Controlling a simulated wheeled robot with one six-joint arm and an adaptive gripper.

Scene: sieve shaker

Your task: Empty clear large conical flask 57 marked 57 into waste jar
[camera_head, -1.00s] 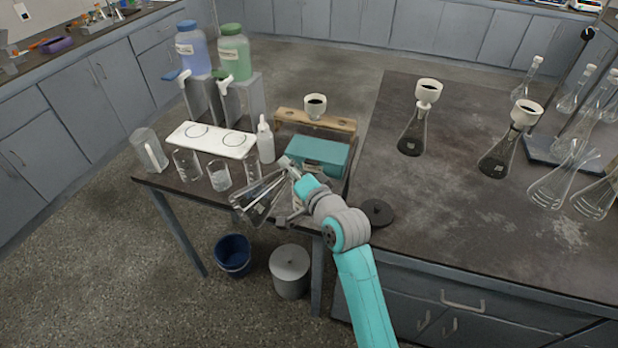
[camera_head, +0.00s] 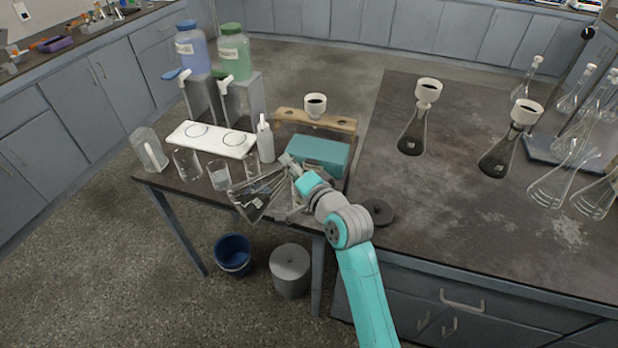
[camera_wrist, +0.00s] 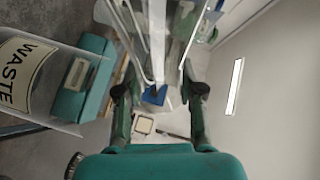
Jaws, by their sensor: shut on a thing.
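My gripper (camera_head: 287,172) is shut on a clear large conical flask (camera_head: 247,197), held tilted above the front of the small table. Its wide base points left in the head view; its number cannot be read. In the wrist view the flask's clear glass (camera_wrist: 138,45) runs up between the two fingers of my gripper (camera_wrist: 158,92). A clear jar labelled WASTE (camera_wrist: 28,72) shows at the left of the wrist view, apart from the fingers. In the head view my arm and the flask largely hide the jar. Whether liquid is leaving the flask cannot be told.
A teal box (camera_head: 318,154), white squeeze bottle (camera_head: 265,140) and several beakers (camera_head: 218,175) crowd the small table. A white board (camera_head: 212,138) lies behind them. A blue bucket (camera_head: 233,254) and grey bin (camera_head: 290,268) stand below. Flasks with funnels (camera_head: 412,135) stand on the right bench.

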